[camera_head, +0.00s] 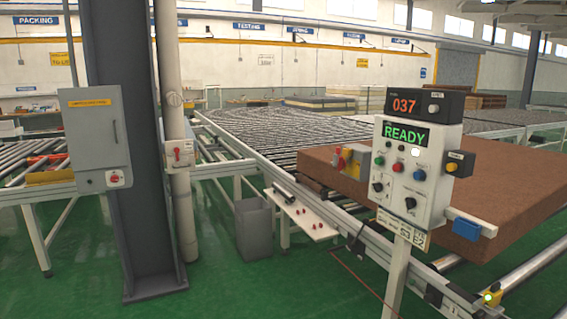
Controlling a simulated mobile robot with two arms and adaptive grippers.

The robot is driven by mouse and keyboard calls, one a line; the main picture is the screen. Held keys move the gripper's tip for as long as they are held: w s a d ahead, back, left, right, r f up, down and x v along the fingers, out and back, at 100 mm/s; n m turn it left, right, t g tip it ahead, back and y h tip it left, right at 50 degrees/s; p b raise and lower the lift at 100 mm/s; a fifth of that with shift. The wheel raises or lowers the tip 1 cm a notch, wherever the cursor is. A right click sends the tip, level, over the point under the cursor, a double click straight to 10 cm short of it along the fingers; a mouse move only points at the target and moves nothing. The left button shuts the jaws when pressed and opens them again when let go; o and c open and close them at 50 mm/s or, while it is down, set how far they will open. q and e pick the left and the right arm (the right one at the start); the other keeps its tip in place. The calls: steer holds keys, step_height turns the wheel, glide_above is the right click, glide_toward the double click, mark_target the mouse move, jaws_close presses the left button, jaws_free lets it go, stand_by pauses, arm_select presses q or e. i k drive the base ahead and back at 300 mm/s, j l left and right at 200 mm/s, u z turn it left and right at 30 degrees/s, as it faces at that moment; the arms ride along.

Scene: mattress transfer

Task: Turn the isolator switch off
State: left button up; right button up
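No label naming an isolator is readable. A grey cabinet (97,140) on the dark column at the left carries a small red rotary switch on a white plate (114,178) at its lower right. A grey box with a red handle (178,153) is mounted by the pale pipe just right of the column. I cannot tell the setting of either switch. A control panel (411,175) on a post at the right shows green "READY" and red "037", with several knobs and buttons. Neither of my grippers is in view.
A roller conveyor (260,135) runs back from the middle. A brown mattress-like block (500,190) lies behind the panel. A grey bin (254,228) stands under the conveyor's edge. Green floor (215,285) is clear in front, between column and panel post.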

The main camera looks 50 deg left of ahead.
mark_target(341, 162)
steer(key=u, duration=1.3)
